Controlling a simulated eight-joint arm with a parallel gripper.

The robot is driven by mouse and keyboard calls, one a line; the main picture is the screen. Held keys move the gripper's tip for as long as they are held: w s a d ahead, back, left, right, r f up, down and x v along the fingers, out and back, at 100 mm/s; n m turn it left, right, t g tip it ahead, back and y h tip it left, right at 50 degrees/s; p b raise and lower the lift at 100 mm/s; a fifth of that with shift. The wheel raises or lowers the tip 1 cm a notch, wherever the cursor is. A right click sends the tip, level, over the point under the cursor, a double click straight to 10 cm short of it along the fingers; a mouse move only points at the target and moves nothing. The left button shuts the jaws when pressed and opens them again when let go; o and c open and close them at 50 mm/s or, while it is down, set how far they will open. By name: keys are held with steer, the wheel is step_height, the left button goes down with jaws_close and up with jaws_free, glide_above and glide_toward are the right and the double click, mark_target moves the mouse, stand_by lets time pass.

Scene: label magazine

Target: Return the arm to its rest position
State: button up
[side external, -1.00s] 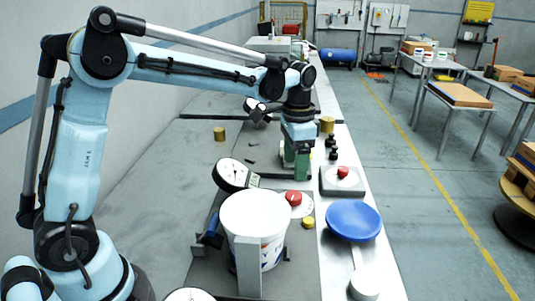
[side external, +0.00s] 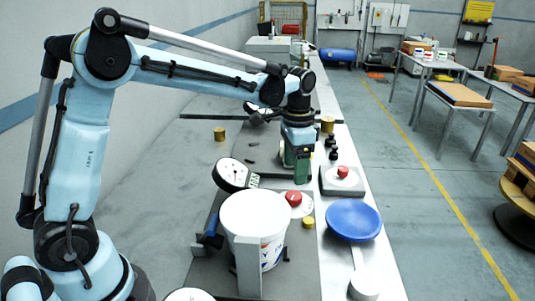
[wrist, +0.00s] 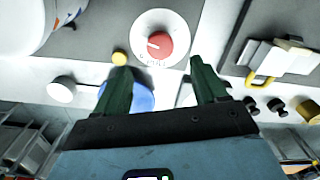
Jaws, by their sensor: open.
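My gripper (side external: 296,178) hangs pointing down over the bench in the side view, beyond the red-knobbed dial. In the wrist view its two dark green fingers (wrist: 160,66) stand apart with nothing between them. The fingers look clear of the things beneath, though their exact height is hard to tell. My arm stretches out from the left, with its forearm almost level.
A white bucket (side external: 254,215), a gauge (side external: 232,174) and a red knob (side external: 293,198) stand on the near bench. A blue dish (side external: 353,221) and a red button box (side external: 342,181) are at right. A brass cylinder (side external: 219,134) stands farther left.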

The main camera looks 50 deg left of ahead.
mark_target(294, 195)
step_height(294, 195, down, 9)
steer(key=shift+r, duration=0.1)
stand_by(0.3)
step_height(294, 195, up, 12)
step_height(294, 195, down, 12)
steer(key=shift+r, duration=0.1)
steer(key=n, duration=0.5)
steer(key=shift+n, duration=0.4)
steer(key=n, duration=0.6)
steer(key=shift+d, duration=0.1)
steer(key=shift+r, duration=2.7)
steer(key=shift+f, duration=0.1)
